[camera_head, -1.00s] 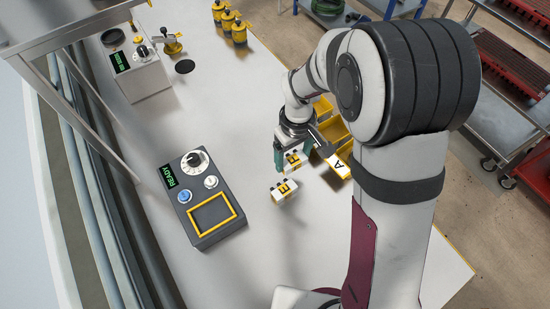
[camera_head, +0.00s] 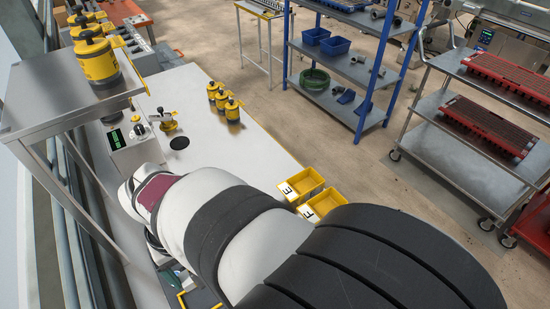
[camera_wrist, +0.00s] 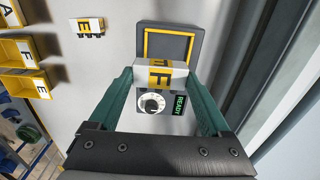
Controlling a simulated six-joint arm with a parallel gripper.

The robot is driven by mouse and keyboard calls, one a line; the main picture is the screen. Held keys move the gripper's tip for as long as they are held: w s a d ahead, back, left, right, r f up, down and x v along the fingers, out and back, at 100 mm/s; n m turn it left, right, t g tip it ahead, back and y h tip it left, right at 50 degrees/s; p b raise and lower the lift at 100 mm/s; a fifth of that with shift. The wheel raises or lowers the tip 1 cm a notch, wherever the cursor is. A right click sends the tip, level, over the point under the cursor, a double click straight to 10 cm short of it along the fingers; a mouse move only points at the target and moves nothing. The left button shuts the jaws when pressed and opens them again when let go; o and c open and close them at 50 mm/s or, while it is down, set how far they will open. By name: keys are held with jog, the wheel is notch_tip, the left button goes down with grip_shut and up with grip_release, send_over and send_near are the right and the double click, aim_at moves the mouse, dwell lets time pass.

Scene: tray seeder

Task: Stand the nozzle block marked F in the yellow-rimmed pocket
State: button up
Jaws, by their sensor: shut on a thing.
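In the wrist view my gripper (camera_wrist: 159,80) is shut on a white nozzle block (camera_wrist: 139,75) with a yellow band and a black letter that looks like F. The block is between the two green fingers. Beyond it is the dark box with the yellow-rimmed pocket (camera_wrist: 146,46). The held block overlaps the pocket's near edge in this view, and I cannot tell the height between them.
A second block marked E (camera_wrist: 90,26) lies on the table at left of the wrist view. Yellow bins (camera_head: 306,182) stand at the table edge. Several yellow-black canisters (camera_head: 232,110) stand farther back.

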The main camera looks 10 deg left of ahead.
jog(key=shift+s+a, duration=0.35)
jog(key=shift+s, duration=0.2)
jog(key=shift+s+a+f, duration=0.1)
jog(key=shift+f, duration=4.55)
jog(key=shift+f, duration=0.2)
jog(key=o, duration=1.3)
notch_tip(320, 180, up, 15)
jog(key=shift+r, duration=0.2)
jog(key=d+r+m+y, duration=0.1)
jog(key=d+m, duration=0.9)
jog(key=d, duration=1.1)
jog(key=s+d+f+m, duration=0.1)
jog(key=s+d+m, duration=0.3)
jog(key=s+d, duration=0.1)
jog(key=shift+s+f+m+y, duration=0.15)
jog(key=shift+f+m+y, duration=0.15)
jog(key=shift+f+y, duration=0.1)
